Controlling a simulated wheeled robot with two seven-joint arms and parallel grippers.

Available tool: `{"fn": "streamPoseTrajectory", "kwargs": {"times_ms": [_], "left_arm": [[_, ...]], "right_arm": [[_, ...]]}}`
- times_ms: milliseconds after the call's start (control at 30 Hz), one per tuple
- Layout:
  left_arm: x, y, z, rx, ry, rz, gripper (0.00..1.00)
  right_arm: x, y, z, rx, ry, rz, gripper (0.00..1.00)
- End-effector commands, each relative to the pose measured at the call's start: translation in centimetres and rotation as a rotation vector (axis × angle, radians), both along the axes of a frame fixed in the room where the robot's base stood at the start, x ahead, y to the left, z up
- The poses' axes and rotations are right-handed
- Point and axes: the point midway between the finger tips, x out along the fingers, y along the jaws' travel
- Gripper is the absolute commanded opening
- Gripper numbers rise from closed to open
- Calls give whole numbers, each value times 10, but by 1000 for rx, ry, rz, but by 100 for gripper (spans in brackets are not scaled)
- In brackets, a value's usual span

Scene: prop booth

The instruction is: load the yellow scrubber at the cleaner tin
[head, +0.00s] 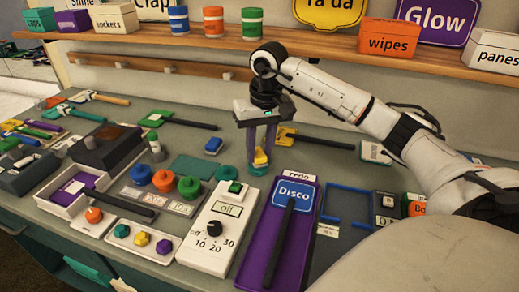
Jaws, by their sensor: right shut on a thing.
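My right gripper (260,151) points down near the middle of the counter, its purple fingers shut on the small yellow scrubber (261,158). The scrubber is directly above a teal round tin (257,170), which looks like the cleaner tin. The scrubber's lower side overlaps the tin's top in the picture; I cannot tell whether they touch. The fingers hide part of the scrubber. My left gripper is not in view.
A yellow-headed tool with a black handle (325,142) lies just right of the gripper. A blue block (213,145) and a teal mat (192,167) lie to the left. In front are a white dial panel (210,256) and a purple Disco tray (246,265). A wooden shelf runs behind.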

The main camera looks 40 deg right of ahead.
Motion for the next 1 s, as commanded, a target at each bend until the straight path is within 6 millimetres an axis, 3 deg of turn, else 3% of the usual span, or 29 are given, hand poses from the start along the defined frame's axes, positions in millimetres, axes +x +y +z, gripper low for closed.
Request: {"fn": "streamPoseTrajectory", "kwargs": {"times_ms": [600,1000], "left_arm": [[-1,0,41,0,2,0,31],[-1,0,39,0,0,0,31]], "right_arm": [[0,0,50,0,1,0,9],[0,0,69,1,0,0,9]]}}
